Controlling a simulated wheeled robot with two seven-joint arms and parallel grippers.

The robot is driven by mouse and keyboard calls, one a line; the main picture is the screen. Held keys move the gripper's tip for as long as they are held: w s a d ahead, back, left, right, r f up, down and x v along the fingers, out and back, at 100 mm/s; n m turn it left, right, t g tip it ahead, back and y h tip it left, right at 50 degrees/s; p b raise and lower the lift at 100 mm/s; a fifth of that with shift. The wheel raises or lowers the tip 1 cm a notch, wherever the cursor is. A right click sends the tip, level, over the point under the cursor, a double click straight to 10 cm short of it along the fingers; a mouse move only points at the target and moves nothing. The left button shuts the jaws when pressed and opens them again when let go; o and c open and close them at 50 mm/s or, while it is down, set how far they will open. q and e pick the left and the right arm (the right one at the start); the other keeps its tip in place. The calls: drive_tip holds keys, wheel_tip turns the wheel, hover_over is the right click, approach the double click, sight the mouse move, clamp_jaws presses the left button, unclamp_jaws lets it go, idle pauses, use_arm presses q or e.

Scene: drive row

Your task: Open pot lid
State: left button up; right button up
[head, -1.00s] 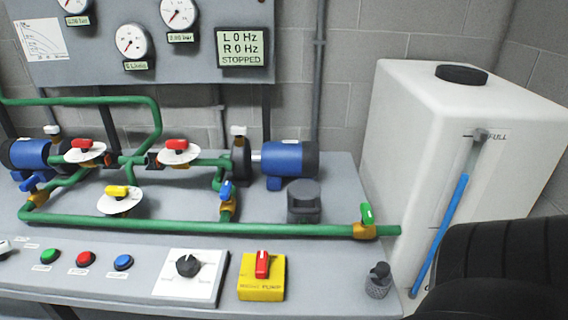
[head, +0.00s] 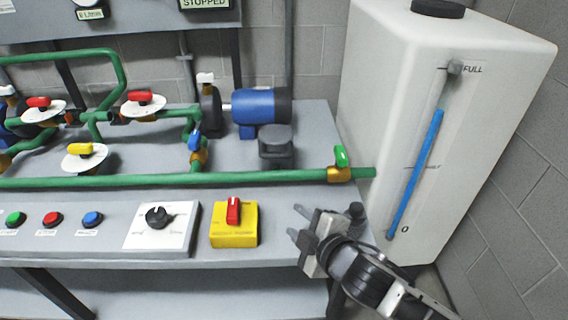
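A dark grey pot (head: 277,159) with a wide flat lid (head: 276,137) stands on the bench behind the long green pipe. The lid sits on top of the pot, and the pipe passes in front of its foot. My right gripper (head: 295,221) is at the bench's front right, in front of the pipe and apart from the pot. Its two fingers are spread and point left, with nothing between them. My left gripper is not in view.
A green pipe (head: 230,181) with a green-handled valve (head: 341,156) crosses in front of the pot. A blue motor (head: 262,107) lies behind it. A yellow box with a red switch (head: 233,212) is left of my gripper. A white tank (head: 400,60) stands right.

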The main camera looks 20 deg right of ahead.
sight(274, 158)
drive_tip(key=w+d+r+n+t, duration=0.2)
drive_tip(key=w+r+n, duration=0.2)
drive_tip(key=w+r, duration=0.15)
drive_tip(key=shift+h, duration=0.3)
drive_tip(key=x, duration=0.5)
drive_tip(key=b+x, duration=0.1)
drive_tip(key=x, duration=0.9)
drive_tip(key=shift+s+d+f+b, duration=0.1)
drive_tip(key=shift+d+f+b, duration=0.15)
drive_tip(key=shift+f+b, duration=0.15)
clamp_jaws()
